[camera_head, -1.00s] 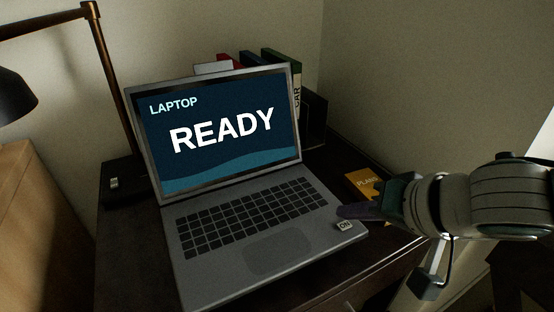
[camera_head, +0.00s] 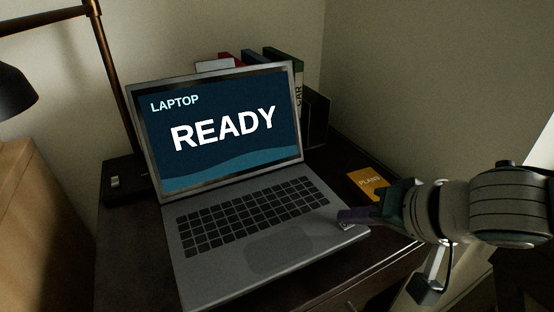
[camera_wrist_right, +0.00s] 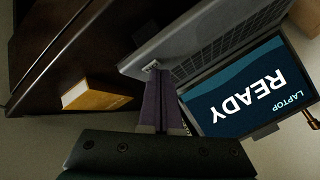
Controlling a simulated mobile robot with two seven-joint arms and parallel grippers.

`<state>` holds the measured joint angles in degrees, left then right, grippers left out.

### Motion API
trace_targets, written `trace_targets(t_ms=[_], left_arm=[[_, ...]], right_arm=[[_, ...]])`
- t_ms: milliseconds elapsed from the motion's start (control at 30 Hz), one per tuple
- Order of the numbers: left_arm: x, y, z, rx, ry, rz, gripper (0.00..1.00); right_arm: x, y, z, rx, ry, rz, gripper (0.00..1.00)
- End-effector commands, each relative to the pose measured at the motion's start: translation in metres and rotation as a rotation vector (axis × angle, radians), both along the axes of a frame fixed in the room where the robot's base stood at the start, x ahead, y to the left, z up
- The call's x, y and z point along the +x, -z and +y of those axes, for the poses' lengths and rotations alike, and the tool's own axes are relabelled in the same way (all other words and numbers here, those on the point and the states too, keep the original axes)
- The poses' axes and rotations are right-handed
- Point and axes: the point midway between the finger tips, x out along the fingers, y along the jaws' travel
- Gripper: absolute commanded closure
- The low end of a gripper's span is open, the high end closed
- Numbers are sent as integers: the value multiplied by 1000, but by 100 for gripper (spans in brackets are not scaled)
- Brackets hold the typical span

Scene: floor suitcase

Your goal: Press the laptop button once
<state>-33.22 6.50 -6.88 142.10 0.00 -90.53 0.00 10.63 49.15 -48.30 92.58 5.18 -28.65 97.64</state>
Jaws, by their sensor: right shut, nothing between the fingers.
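An open laptop (camera_head: 275,252) stands on the dark desk, its screen (camera_head: 222,132) reading "LAPTOP READY". Its small light button (camera_head: 346,226) is at the right front corner of the keyboard deck, largely covered by my right fingertips in the head view. My right gripper (camera_head: 345,216) is shut and empty, its tips over or at the button. In the right wrist view the closed fingers (camera_wrist_right: 158,82) reach up to the button (camera_wrist_right: 152,66). I cannot tell whether they touch it. My left gripper is not in view.
An orange "PLANS" booklet (camera_head: 366,183) lies on the desk right of the laptop, close to my right gripper. Books (camera_head: 285,68) stand behind the screen. A lamp (camera_head: 14,92) is at the left. The desk's front edge runs below the laptop.

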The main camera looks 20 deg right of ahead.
Motion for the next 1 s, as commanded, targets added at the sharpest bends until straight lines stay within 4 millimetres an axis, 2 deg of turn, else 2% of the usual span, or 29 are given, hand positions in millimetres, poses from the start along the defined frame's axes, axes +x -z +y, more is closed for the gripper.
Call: trace_targets(t_ms=[1000], left_arm=[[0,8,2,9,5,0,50]], right_arm=[[-3,17,-1,-4,5,13,100]])
